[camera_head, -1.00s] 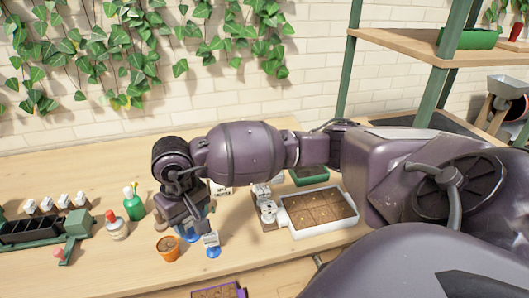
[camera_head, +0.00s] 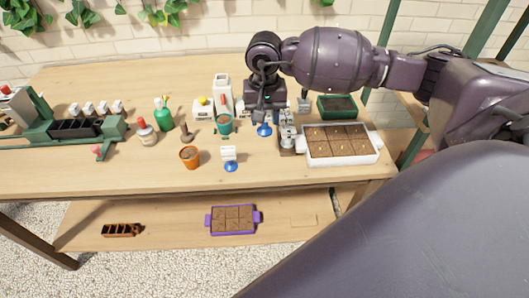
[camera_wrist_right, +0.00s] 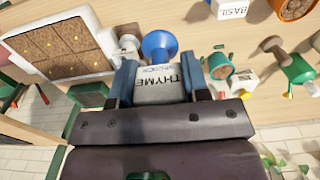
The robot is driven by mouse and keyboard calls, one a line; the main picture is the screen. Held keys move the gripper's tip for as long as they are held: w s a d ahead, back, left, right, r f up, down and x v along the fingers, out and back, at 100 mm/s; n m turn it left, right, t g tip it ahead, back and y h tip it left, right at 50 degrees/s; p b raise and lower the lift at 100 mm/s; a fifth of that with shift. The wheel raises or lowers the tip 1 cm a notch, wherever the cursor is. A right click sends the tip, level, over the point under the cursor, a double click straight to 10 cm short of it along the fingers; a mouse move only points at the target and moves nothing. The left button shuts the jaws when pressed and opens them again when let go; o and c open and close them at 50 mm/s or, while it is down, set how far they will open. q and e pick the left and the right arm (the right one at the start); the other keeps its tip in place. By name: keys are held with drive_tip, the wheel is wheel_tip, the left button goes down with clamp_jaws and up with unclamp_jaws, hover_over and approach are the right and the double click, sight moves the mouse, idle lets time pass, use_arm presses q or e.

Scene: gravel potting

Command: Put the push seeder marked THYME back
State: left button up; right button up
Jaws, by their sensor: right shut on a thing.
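The push seeder marked THYME (camera_wrist_right: 160,86) is between the fingers of my right gripper (camera_wrist_right: 161,80), which is shut on it. Its label faces the right wrist camera and its blue end (camera_wrist_right: 160,45) points away from the palm. In the head view my right gripper (camera_head: 264,108) is over the back middle of the table, with the seeder's blue end (camera_head: 264,130) below it. I cannot tell whether that end touches the table. A second seeder (camera_head: 230,158), marked BASIL in the wrist view (camera_wrist_right: 232,10), stands upright nearer the front. My left gripper is not in view.
A grey-white device (camera_head: 288,138) and a white seed tray (camera_head: 345,160) are just right of the gripper.

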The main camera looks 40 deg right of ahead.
wheel_tip(320, 180, down, 13)
drive_tip(key=shift+f, duration=0.1)
idle(0.5)
drive_tip(key=shift+b, duration=0.3)
drive_tip(key=shift+f, duration=0.15)
drive_tip(key=o, duration=0.8)
